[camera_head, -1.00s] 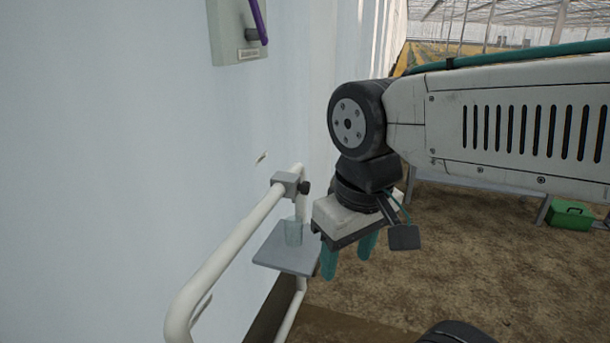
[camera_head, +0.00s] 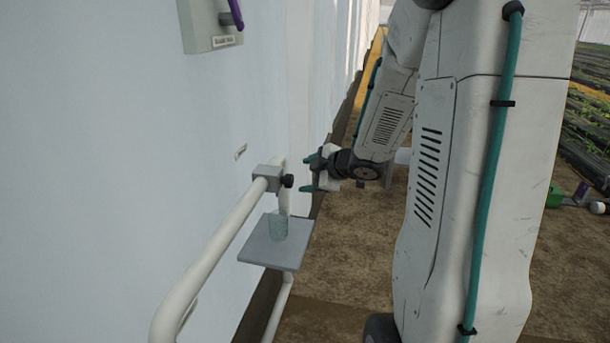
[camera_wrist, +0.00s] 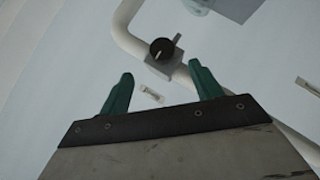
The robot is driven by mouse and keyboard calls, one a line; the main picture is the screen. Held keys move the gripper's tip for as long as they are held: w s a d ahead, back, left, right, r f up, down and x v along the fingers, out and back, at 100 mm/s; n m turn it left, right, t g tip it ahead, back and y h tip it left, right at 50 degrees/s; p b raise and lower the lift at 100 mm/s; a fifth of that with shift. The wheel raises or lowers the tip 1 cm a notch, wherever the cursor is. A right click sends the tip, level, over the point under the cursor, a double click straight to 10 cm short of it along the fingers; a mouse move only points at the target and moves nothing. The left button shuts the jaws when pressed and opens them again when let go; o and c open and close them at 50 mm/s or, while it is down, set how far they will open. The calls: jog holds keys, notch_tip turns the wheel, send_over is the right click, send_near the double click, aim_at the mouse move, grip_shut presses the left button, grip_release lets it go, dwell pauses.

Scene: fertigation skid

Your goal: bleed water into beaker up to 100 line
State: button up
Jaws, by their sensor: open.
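A clear beaker (camera_head: 278,228) stands upright on a small grey shelf (camera_head: 262,252) beneath the pipe; its water level and markings are too small to read. A grey valve block (camera_head: 266,176) with a black knob (camera_head: 288,181) sits on the white pipe (camera_head: 212,245), above the beaker. My gripper (camera_head: 310,174), with teal fingers, is open and empty, just right of the knob and pointing at it. In the wrist view, the knob (camera_wrist: 162,48) shows beyond and between the open fingertips (camera_wrist: 160,72), apart from them. The shelf (camera_wrist: 238,8) is cut off at the top right there.
A pale wall (camera_head: 90,200) runs along the left, with a small label (camera_head: 240,152) near the valve. A grey panel with a purple handle (camera_head: 236,14) is at the upper left. Bare soil (camera_head: 345,260) lies right of the shelf.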

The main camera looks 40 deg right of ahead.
aim_at(291, 180)
jog(key=x, duration=0.7)
jog(key=shift+w+a+f, duration=0.2)
jog(key=shift+w+f, duration=0.05)
jog(key=shift+f, duration=0.05)
jog(key=c, duration=1)
